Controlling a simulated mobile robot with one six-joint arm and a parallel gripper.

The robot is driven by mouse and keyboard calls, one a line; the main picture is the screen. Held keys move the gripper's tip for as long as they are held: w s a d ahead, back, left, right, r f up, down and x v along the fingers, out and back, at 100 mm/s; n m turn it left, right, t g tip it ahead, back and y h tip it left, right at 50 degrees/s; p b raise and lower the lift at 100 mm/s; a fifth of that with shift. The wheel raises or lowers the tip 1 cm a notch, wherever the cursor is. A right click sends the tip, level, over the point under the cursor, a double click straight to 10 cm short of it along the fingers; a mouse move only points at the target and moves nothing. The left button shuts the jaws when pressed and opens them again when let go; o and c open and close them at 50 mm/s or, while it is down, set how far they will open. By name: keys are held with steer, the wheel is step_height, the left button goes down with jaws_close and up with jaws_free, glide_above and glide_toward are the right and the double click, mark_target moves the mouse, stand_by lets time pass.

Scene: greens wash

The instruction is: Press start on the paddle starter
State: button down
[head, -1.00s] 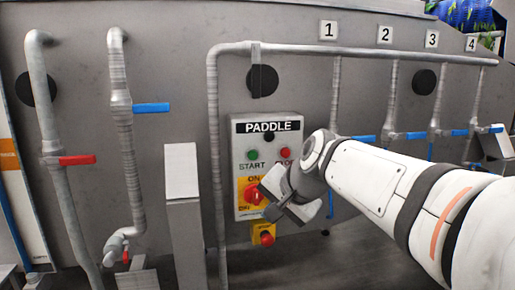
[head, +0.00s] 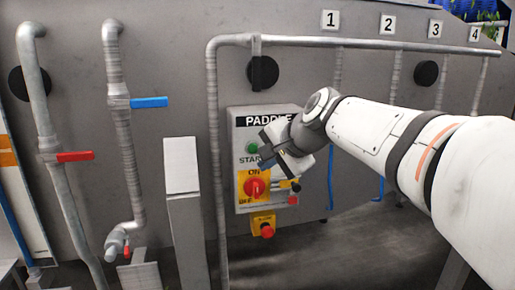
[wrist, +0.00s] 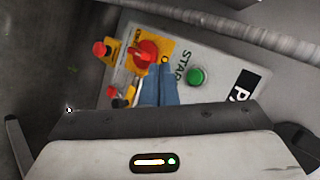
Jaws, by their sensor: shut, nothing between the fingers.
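The paddle starter (head: 240,119) is a grey box on the wall with a "PADDLE" label. Its green START button (head: 252,147) shows just left of and above my gripper (head: 263,163). In the wrist view the green button (wrist: 196,76) is to the right of my gripper (wrist: 160,70), whose blue fingers are shut together with nothing between them. The fingertips are over the face of the box, near the red rotary ON/OFF switch (wrist: 145,54); I cannot tell whether they touch it. In the head view my gripper hides the red button beside START.
A red emergency button (head: 267,231) on a yellow plate is below the box. A vertical pipe (head: 214,160) runs close on its left. A grey post (head: 183,200) stands further left, near pipes with a blue lever (head: 150,102) and a red lever (head: 75,157).

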steer(key=w+a+p, duration=0.1)
steer(key=w+p, duration=0.1)
steer(key=w, duration=0.4)
steer(key=shift+w+a, duration=0.35)
steer(key=shift+a, duration=0.05)
stand_by(1.7)
steer(key=shift+w+a, duration=0.15)
steer(key=shift+w, duration=0.2)
steer(key=shift+w+a+p, duration=0.1)
steer(key=shift+w+p, duration=0.2)
steer(key=shift+w, duration=0.1)
stand_by(0.6)
stand_by(0.4)
steer(key=shift+s+d+b, duration=0.25)
steer(key=shift+s+b, duration=0.2)
steer(key=shift+s, duration=0.35)
steer(key=s+b, duration=0.1)
steer(key=s, duration=0.1)
steer(key=s+d+b, duration=0.1)
steer(key=s, duration=0.1)
steer(key=shift+s+d, duration=0.15)
steer(key=shift+s, duration=0.25)
